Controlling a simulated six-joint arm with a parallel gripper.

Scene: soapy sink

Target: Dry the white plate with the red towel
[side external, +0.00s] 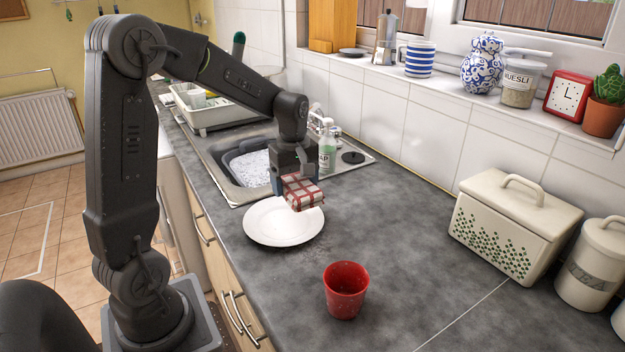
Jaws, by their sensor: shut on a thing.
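The white plate (268,229) lies flat on the grey counter, just in front of the sink. My gripper (297,180) is shut on a folded red-and-white checked towel (303,193). The towel is over the right far part of the plate and hides some of its rim. I cannot tell whether the towel touches the plate.
A red cup (345,291) stands on the counter nearer the camera. The soapy sink (250,168) and a soap bottle (327,153) are behind the plate. A cream bread bin (513,225) stands at right against the tiled wall. The counter between plate and bin is clear.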

